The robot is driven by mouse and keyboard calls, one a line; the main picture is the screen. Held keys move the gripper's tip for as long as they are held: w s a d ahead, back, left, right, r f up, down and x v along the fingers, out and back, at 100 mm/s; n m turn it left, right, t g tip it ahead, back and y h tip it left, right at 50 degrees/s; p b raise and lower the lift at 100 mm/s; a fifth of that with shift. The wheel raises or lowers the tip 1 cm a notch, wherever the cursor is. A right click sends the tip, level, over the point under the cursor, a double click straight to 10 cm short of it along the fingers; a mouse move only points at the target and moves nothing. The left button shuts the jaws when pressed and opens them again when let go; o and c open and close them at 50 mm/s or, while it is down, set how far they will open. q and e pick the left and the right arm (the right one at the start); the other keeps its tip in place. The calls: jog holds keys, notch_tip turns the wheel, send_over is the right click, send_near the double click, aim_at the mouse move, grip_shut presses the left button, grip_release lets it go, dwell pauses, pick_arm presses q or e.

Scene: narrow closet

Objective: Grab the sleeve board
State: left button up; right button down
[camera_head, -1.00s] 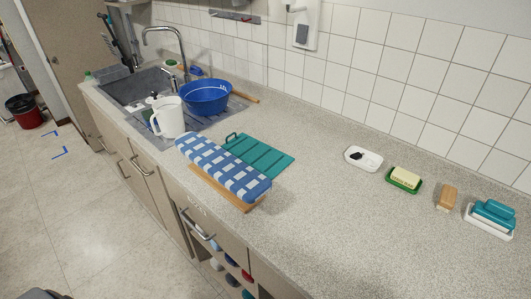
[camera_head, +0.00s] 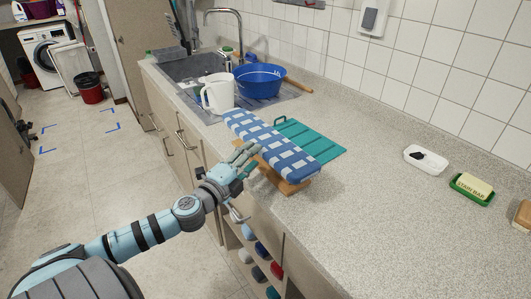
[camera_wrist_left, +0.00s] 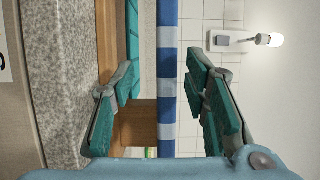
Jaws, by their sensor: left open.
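The sleeve board has a blue-and-white checked padded top (camera_head: 272,143) on a wooden base (camera_head: 285,182). It stands on the counter near the front edge. My left gripper (camera_head: 243,158) is at its front side, with the fingers pointing toward it. In the left wrist view, the gripper (camera_wrist_left: 163,80) is open. The padded top's edge (camera_wrist_left: 168,105) appears as a narrow strip between the two fingers, with a gap on both sides. The wooden base (camera_wrist_left: 107,35) shows beside the left-hand finger. Contact is not visible. My right gripper is not in view.
A teal ribbed mat (camera_head: 318,142) lies behind the board. A white jug (camera_head: 217,95) and blue basin (camera_head: 259,80) stand by the sink. A white dish (camera_head: 426,160) and green soap dish (camera_head: 472,188) are right. The counter's front right is clear.

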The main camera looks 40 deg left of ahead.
aim_at(264, 140)
pick_arm(q)
jog(key=shift+w+r, duration=0.1)
jog(key=shift+w, duration=0.85)
jog(key=w+p, duration=0.3)
jog(key=w+r+p, duration=0.1)
jog(key=p, duration=0.1)
jog(key=shift+w+a+r, duration=0.1)
jog(key=shift+w+a, duration=0.2)
jog(key=shift+a, duration=0.1)
jog(key=shift+w, duration=0.3)
jog(key=shift+f, duration=0.35)
grip_shut()
